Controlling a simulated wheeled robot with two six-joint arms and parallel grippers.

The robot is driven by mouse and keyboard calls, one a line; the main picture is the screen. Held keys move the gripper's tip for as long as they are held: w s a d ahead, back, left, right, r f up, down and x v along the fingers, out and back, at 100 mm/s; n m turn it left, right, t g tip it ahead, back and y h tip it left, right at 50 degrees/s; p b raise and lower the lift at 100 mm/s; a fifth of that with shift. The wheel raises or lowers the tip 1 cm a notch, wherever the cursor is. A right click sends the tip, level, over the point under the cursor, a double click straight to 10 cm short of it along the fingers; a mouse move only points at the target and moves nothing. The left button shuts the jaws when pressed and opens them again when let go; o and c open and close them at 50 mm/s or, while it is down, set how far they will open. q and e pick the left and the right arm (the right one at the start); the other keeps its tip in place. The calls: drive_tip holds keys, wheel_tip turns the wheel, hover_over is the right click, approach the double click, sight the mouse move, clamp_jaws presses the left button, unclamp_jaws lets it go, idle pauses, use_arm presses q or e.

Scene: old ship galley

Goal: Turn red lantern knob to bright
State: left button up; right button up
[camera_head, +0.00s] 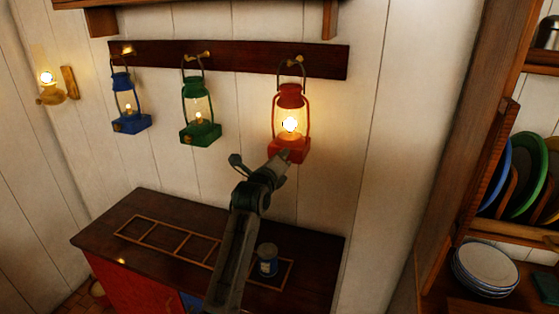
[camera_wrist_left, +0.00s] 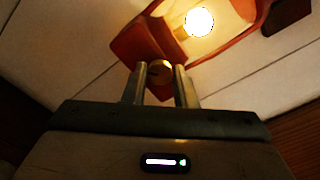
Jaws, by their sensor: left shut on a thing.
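The red lantern (camera_head: 289,122) hangs at the right end of the dark peg board and glows brightly. My left gripper (camera_head: 284,158) is at the front of its red base. In the left wrist view the red lantern (camera_wrist_left: 145,42) appears tilted, with its lit bulb above the gripper. A round brass knob (camera_wrist_left: 159,72) sits on the base between the two fingers of my left gripper (camera_wrist_left: 161,82), which are shut on it. The knob is hidden by the gripper in the head view. My right gripper is not in view.
A green lantern (camera_head: 200,112) and a blue lantern (camera_head: 127,104) hang to the left, both dimmer. A plate rack (camera_head: 525,170) stands at right.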

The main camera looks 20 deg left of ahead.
use_arm(q)
drive_tip(key=shift+f+m, duration=0.1)
drive_tip(key=shift+m, duration=0.5)
drive_tip(key=o, duration=1)
drive_tip(key=s+b, duration=0.4)
drive_tip(key=s, duration=0.6)
drive_tip(key=shift+s+a+b, duration=0.2)
drive_tip(key=shift+s+b, duration=0.1)
drive_tip(key=shift+s, duration=0.1)
